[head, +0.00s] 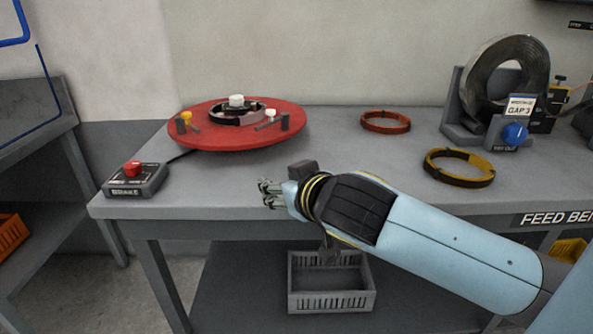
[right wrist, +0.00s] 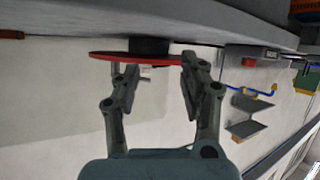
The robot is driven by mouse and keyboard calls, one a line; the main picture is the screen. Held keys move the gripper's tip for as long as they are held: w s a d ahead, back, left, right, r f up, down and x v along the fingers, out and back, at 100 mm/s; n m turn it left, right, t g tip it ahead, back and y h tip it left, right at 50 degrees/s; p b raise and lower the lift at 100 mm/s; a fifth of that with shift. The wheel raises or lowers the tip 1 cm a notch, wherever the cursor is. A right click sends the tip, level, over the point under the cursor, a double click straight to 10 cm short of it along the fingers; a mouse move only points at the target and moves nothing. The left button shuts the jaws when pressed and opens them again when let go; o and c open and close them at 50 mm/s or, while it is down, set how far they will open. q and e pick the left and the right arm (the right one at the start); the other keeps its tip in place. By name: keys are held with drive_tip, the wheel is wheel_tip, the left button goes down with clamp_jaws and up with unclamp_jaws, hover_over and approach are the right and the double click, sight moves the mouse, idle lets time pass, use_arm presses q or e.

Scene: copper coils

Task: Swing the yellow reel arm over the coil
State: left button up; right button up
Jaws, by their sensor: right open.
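The yellow-knobbed reel arm (head: 186,117) sits at the disc's left side. A white-knobbed arm (head: 271,114) sits at its right side.
A brake box (head: 136,180) with a red button stands left of the disc. A copper coil (head: 386,122) and a yellow-black coil (head: 459,167) lie to the right. A large upright coil (head: 505,75) stands at back right. A grey crate (head: 330,301) sits below the bench.

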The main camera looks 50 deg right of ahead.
drive_tip(key=shift+s+f+g, duration=0.3)
drive_tip(key=shift+s, duration=0.25)
